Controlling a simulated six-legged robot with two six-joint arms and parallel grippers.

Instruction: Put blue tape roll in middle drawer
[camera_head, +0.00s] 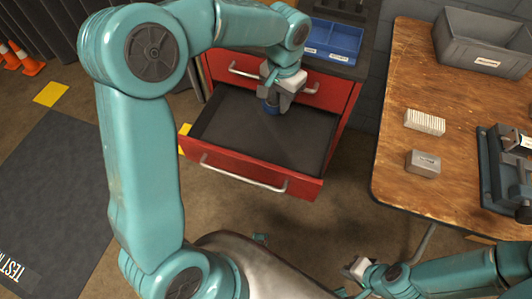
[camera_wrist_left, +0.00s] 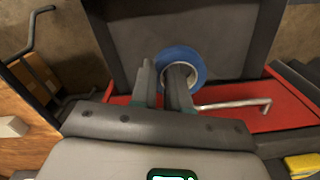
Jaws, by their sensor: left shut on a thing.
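The blue tape roll (camera_head: 271,107) is in my left gripper (camera_head: 274,99), over the back part of an open red drawer (camera_head: 246,176). In the left wrist view, the left fingers (camera_wrist_left: 163,88) are shut on the wall of the tape roll (camera_wrist_left: 200,66), one finger inside its hole. The roll is over the drawer's dark floor (camera_wrist_left: 235,35); I cannot tell whether it touches it. The open drawer looks empty and sits below a shut drawer (camera_head: 308,93). My right gripper (camera_head: 355,268) is low in front, away from the drawer; its jaw opening is unclear.
A blue divided bin (camera_head: 335,37) stands on the cabinet top. A wooden table (camera_head: 401,158) to the right bears a grey crate (camera_head: 475,48), a small grey box (camera_head: 423,164) and a white ribbed block (camera_head: 425,122). Orange cones (camera_head: 30,66) stand at the far left.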

